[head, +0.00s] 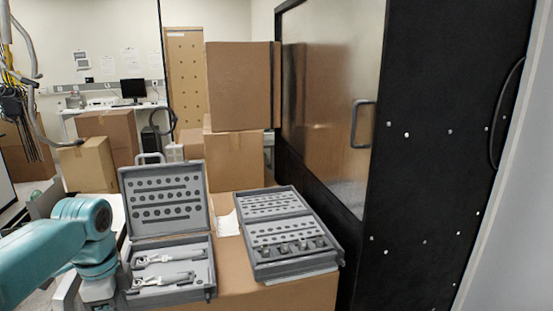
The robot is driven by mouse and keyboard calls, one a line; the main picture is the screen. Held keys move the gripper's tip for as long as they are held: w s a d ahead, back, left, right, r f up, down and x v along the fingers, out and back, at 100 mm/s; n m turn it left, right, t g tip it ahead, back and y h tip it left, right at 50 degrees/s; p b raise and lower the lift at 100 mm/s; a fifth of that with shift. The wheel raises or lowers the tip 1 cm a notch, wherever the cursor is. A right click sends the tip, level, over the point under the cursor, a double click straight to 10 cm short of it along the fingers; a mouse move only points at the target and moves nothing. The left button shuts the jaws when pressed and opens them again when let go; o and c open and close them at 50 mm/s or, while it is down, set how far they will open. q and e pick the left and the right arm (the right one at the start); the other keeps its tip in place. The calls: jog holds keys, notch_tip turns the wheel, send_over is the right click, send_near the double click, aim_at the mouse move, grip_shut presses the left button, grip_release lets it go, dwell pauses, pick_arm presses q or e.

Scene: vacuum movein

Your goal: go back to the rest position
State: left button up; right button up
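In the head view, a teal and grey arm of mine comes in from the left, and its links end low beside an open grey case (216,252). Its gripper fingers are not seen clearly. The case stands open with its lid upright, and grey tools (165,280) lie in its base. A second open grey case (265,262) lies to the right with its lid laid back and several round pieces in its front part. My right arm and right gripper are not in view.
The cases sit on a cardboard box (306,291). A black cabinet (428,190) with a glass panel and handles stands close on the right. Stacked cardboard boxes (235,85) stand behind. A desk with a monitor (133,89) is at the back; cables hang at upper left.

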pick_arm(q)
jog(key=s+d+f+n+h, duration=0.1)
jog(key=d+f+n, duration=0.35)
jog(key=f, duration=0.85)
jog(key=d+f+n+h, duration=0.2)
jog(key=d+f, duration=0.5)
jog(key=f, duration=0.6)
jog(key=s+d+f+n, duration=0.3)
jog(key=s+f+n, duration=0.2)
jog(key=s, duration=0.4)
jog(key=s+d+f+n, duration=0.4)
jog(key=s+f, duration=0.3)
jog(key=s, duration=0.2)
jog(key=shift+s+d+f+n+h, duration=0.2)
jog(key=shift+s+n+h, duration=0.2)
jog(key=shift+n, duration=0.15)
jog(key=shift+w, duration=0.1)
